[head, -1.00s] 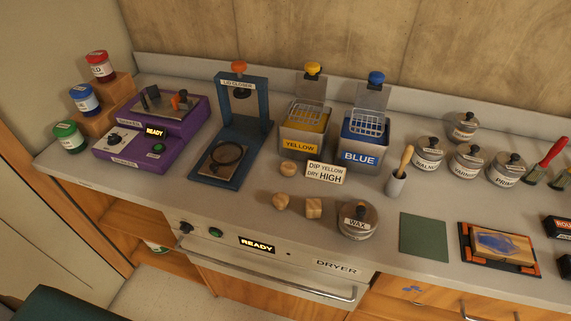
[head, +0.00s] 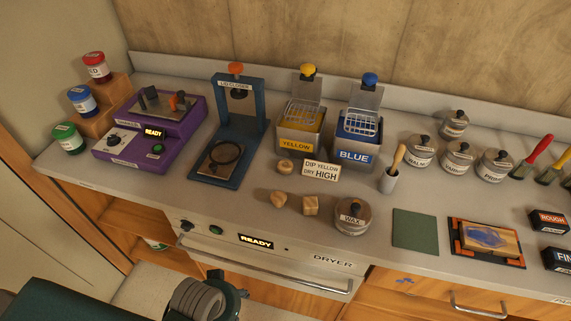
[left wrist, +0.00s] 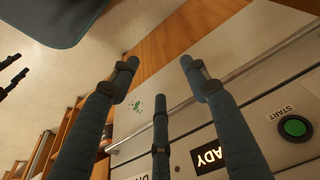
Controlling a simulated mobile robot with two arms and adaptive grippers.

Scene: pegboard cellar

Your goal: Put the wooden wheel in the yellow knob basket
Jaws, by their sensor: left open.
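The wooden wheel (head: 285,166), a small round light-brown piece, lies on the counter in front of the yellow tank in the head view. The yellow knob basket is a wire basket (head: 303,112) above the yellow tank (head: 297,145), with a yellow knob (head: 308,69) at its top. My left gripper (head: 226,290) shows at the bottom of the head view, low in front of the dryer and well apart from the wheel. Its fingers are spread and empty in the left wrist view (left wrist: 160,85). My right gripper is not seen in the head view.
A rounded wooden piece (head: 278,198), a wooden cube (head: 310,204), a wax tin (head: 352,216) and a sign (head: 321,171) are near the wheel. A blue tank (head: 356,152) stands right of the yellow one. The dryer handle (head: 270,276) juts from the front.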

